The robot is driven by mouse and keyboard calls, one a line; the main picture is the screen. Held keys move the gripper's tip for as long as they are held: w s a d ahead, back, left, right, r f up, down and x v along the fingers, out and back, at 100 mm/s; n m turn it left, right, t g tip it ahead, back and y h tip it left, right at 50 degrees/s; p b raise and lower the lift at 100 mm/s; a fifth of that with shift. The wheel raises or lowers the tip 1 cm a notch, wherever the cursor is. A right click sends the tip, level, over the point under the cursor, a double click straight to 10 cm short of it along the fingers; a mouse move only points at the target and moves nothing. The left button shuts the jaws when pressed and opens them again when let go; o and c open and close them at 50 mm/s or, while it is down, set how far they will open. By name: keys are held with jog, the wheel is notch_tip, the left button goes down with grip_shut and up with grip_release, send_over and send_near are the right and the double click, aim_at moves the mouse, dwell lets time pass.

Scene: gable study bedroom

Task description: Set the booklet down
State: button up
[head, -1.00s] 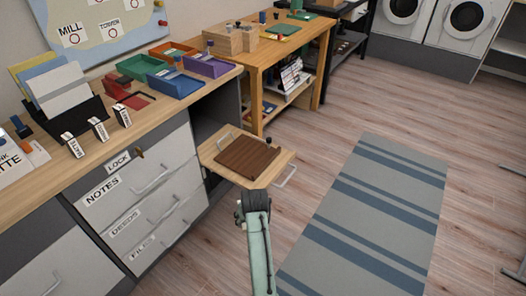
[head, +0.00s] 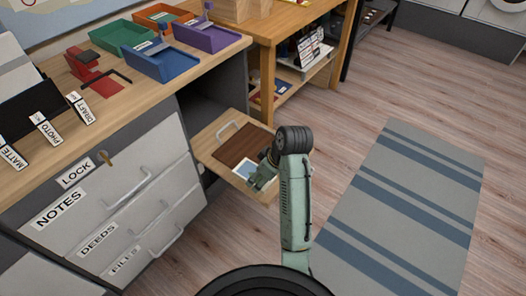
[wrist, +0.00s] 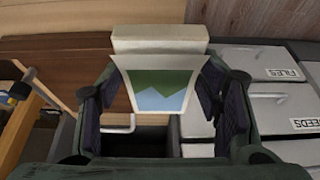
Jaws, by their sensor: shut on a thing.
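My gripper (head: 263,174) is shut on the booklet (head: 242,168). In the wrist view the booklet (wrist: 160,92) shows a pale cover with a green and blue picture, between the two dark fingers. A cream band lies just beyond its upper edge; I cannot tell whether it is part of the booklet. The booklet is over the front part of a pull-out wooden board (head: 207,143) with a dark brown pad (head: 236,146) on it. I cannot tell whether the booklet touches the pad.
Grey drawers (head: 110,225) labelled NOTES, DEEDS and FILES stand left of the board. The desk top (head: 125,100) above holds colored trays and small signs. A wooden table (head: 267,80) stands behind. A striped rug (head: 400,215) lies on the floor to the right.

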jog(key=w, duration=0.4)
jog(key=w+p, duration=0.1)
jog(key=w, duration=0.4)
jog(key=w+d+f, duration=0.1)
jog(key=w, duration=0.3)
jog(key=shift+w+f+p, duration=0.1)
jog(key=shift+w+p, duration=0.1)
jog(key=shift+p, duration=0.2)
jog(key=shift+w+d+f, duration=0.1)
jog(key=shift+w, duration=0.05)
jog(key=shift+f, duration=1.7)
jog(key=shift+f, duration=0.2)
jog(key=o, duration=1.2)
